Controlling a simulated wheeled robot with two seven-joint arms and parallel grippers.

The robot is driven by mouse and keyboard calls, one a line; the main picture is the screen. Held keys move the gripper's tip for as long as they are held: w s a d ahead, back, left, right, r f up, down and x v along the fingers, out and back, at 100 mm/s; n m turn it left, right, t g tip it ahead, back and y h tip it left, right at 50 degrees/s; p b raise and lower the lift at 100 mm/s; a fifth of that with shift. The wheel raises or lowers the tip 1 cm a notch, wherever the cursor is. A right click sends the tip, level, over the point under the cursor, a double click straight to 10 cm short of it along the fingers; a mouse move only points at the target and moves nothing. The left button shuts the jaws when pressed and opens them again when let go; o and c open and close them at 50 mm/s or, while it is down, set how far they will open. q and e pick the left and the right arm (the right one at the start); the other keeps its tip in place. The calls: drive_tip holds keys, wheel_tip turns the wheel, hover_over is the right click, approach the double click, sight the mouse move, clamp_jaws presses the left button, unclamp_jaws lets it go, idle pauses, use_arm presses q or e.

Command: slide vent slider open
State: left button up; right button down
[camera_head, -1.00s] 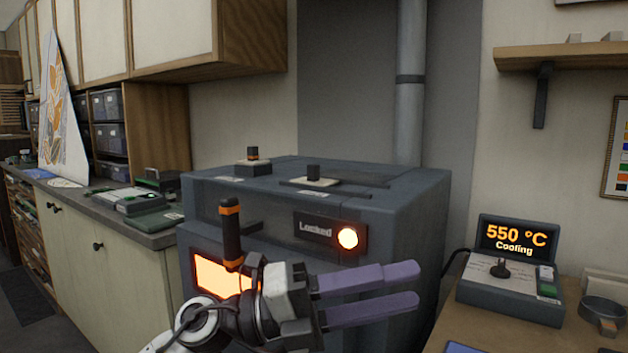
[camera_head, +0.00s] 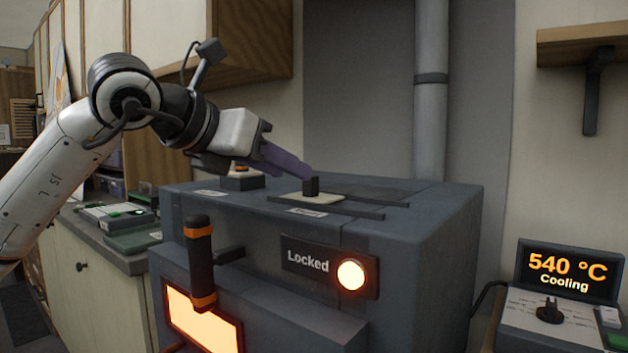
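The vent slider (camera_head: 318,199) is a pale plate with an upright black knob (camera_head: 311,186), on top of the grey kiln (camera_head: 420,215). It sits at the left part of its dark rails (camera_head: 365,212). My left gripper (camera_head: 305,173) comes in from the left, and its purple fingertips are right at the knob's upper left side. I cannot tell whether they touch it. The fingers overlap in this view, so their gap is hidden. My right gripper is out of view.
A second knob on a block (camera_head: 242,180) stands on the kiln top behind the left fingers. The kiln front has a black and orange handle (camera_head: 200,265) and a lit "Locked" panel (camera_head: 330,268). A controller (camera_head: 565,265) at right reads 540 °C, Cooling. A flue pipe (camera_head: 430,110) rises behind.

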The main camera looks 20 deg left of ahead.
sight(311, 188)
use_arm(q)
drive_tip(key=x, duration=0.7)
drive_tip(key=shift+w+d+f+p, duration=0.2)
drive_tip(key=shift+w+f+p, duration=0.05)
drive_tip(key=shift+p, duration=0.15)
clamp_jaws()
